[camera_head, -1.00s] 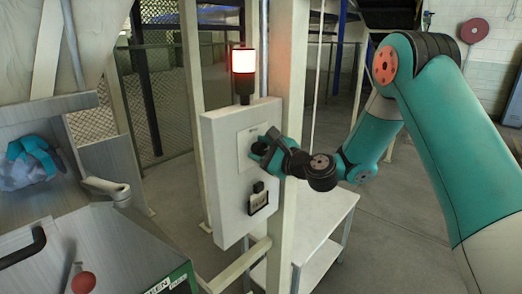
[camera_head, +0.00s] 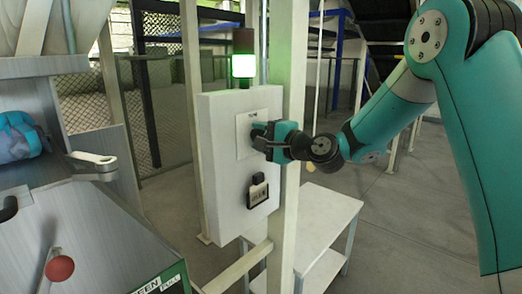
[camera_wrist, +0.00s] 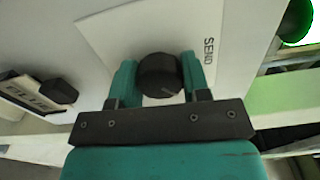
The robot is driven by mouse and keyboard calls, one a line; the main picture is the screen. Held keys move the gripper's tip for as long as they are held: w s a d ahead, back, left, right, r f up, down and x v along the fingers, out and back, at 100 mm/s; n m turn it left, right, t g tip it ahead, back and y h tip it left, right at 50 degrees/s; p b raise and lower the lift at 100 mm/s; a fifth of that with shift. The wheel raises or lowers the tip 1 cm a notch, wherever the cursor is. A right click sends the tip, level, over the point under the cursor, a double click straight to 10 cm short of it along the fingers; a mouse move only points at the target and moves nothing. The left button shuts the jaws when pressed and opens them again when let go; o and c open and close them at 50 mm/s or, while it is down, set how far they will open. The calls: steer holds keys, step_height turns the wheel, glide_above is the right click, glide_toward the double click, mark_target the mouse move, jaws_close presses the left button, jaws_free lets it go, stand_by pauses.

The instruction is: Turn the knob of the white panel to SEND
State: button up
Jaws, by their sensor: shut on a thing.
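The white panel (camera_head: 225,185) is fixed to a pale post. My gripper (camera_head: 264,134) reaches it from the right. In the wrist view, a round black knob (camera_wrist: 160,75) sits between the two teal fingers of my gripper (camera_wrist: 158,70), and the gripper is shut on it. A light line on the knob face shows near its lower edge. The word SEND (camera_wrist: 208,50) is printed on the white plate (camera_wrist: 105,35), to the right of the knob in the wrist view. The fingers hide most of the knob in the head view. The lamp (camera_head: 243,65) on top of the panel glows green.
A second, smaller black knob (camera_wrist: 57,90) sits on the panel beside a small label, below the first in the head view. A white table (camera_head: 325,215) stands behind the post. A metal bin with a red ball handle (camera_head: 60,268) and a blue bag (camera_head: 18,138) are at left.

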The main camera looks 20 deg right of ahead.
steer(key=n+b, duration=0.2)
steer(key=b, duration=0.1)
steer(key=n+b, duration=0.3)
steer(key=b, duration=0.1)
steer(key=shift+f+n, duration=0.3)
steer(key=shift+f, duration=0.1)
steer(key=n+b, duration=0.3)
steer(key=b, duration=0.2)
steer(key=shift+r+n, duration=0.15)
steer(key=shift+n, duration=0.15)
steer(key=shift+r+n+b, duration=0.15)
steer(key=shift+n+b, duration=0.25)
steer(key=o, duration=0.9)
